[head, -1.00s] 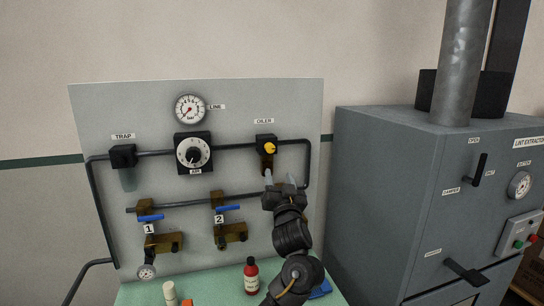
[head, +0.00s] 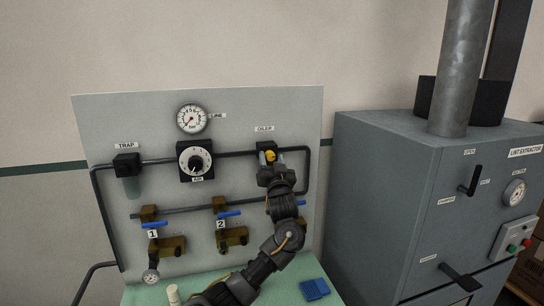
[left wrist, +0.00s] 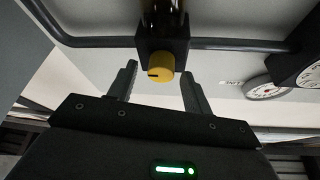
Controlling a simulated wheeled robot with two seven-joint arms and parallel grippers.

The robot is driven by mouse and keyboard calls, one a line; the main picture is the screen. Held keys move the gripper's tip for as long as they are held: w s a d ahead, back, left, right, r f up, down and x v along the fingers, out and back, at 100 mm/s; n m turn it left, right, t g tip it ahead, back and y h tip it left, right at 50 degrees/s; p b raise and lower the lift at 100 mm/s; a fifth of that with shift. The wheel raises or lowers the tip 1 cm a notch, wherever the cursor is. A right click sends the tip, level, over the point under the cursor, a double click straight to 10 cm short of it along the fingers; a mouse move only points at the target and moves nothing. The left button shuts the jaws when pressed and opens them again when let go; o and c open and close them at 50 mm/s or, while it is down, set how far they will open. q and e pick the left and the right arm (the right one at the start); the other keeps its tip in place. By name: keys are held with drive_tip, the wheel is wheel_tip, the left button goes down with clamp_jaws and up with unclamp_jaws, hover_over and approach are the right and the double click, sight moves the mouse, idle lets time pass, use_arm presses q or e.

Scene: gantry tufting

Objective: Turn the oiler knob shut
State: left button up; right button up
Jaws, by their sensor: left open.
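The yellow oiler knob (head: 271,156) sits on the front of the black oiler block (head: 266,146), under the OILER label on the grey panel. My left gripper (head: 269,163) is right at the knob, coming from below and partly covering the oiler. In the left wrist view the knob (left wrist: 160,66) shows a dark pointer line towards the left. The open fingers of my left gripper (left wrist: 159,76) stand on either side of it, with a gap to each. The knob is not gripped. My right gripper is not in view.
The AIR dial (head: 195,161) and LINE gauge (head: 191,118) are left of the oiler. Blue-handled valves (head: 229,214) sit lower on the panel. A pipe (head: 307,170) bends down just right of my gripper. The grey lint extractor (head: 390,200) stands at right.

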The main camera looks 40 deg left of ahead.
use_arm(q)
drive_tip(key=shift+a, duration=0.1)
drive_tip(key=shift+c, duration=0.4)
